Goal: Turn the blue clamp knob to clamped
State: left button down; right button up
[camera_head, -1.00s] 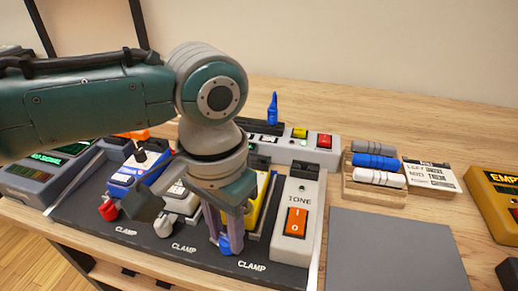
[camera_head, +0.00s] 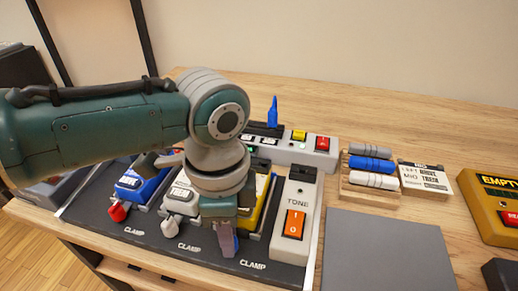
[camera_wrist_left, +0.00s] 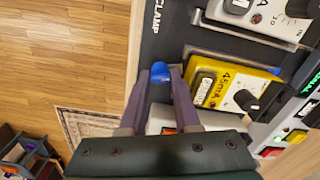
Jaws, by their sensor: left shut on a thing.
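The blue clamp knob (camera_wrist_left: 160,72) shows in the left wrist view between the two purple-grey fingers of my left gripper (camera_wrist_left: 159,80). The gripper is shut on the knob. In the head view my left gripper (camera_head: 227,241) points down at the front of the dark board, left of the right-hand CLAMP label, and its fingers largely hide the knob. The yellow pedal (camera_wrist_left: 220,86) sits beside the knob. It is partly hidden behind the gripper in the head view (camera_head: 262,200). My right gripper is not in view.
The red knob (camera_head: 117,212) and pale grey knob (camera_head: 170,228) stand at the board's front edge to the left. The TONE box with its orange switch (camera_head: 294,223) is close on the right. A grey mat (camera_head: 385,250) lies farther right, bare.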

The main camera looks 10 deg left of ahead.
pick_arm(q)
jog(key=shift+m, duration=1.5)
jog(key=c, duration=0.7)
grip_release()
jog(key=shift+o, duration=0.3)
